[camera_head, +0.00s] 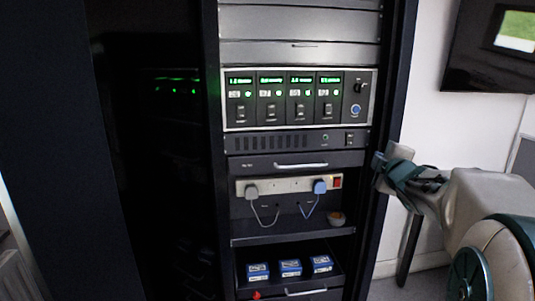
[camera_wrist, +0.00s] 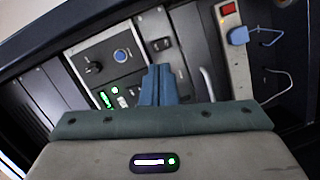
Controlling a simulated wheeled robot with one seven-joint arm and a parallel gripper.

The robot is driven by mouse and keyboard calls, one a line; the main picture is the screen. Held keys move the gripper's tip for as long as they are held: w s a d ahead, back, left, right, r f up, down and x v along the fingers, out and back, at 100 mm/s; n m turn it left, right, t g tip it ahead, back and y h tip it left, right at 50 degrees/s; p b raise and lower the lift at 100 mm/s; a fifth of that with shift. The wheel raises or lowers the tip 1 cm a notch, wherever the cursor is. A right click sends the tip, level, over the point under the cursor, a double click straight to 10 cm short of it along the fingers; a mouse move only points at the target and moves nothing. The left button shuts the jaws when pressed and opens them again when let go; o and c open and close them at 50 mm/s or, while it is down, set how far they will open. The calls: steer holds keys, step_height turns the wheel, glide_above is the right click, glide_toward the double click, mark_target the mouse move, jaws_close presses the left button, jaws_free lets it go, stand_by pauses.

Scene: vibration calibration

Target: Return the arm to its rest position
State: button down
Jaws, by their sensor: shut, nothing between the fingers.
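My gripper (camera_head: 379,161) is at the right edge of the rack in the head view, with my arm reaching in from the lower right. In the wrist view its two blue-grey fingers (camera_wrist: 159,86) are together, with nothing between them. The fingers point toward the rack front. The gripper looks close to the rack's right post, but I cannot tell whether it touches it.
The black rack holds a four-channel instrument (camera_head: 298,99) with green displays. A wall screen (camera_head: 490,50) hangs at upper right.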

steer(key=s+a+f+m+g, duration=0.4)
steer(key=s+f, duration=0.3)
steer(key=s, duration=0.3)
steer(key=s+a+f+m+g+y, duration=0.1)
steer(key=s+a+f+m+g, duration=0.4)
steer(key=s, duration=0.6)
steer(key=s+a+f+m+g, duration=0.4)
steer(key=s+a+f, duration=0.2)
steer(key=s+f, duration=0.3)
steer(key=shift+s+a+f+m+g, duration=0.4)
steer(key=shift+s, duration=0.75)
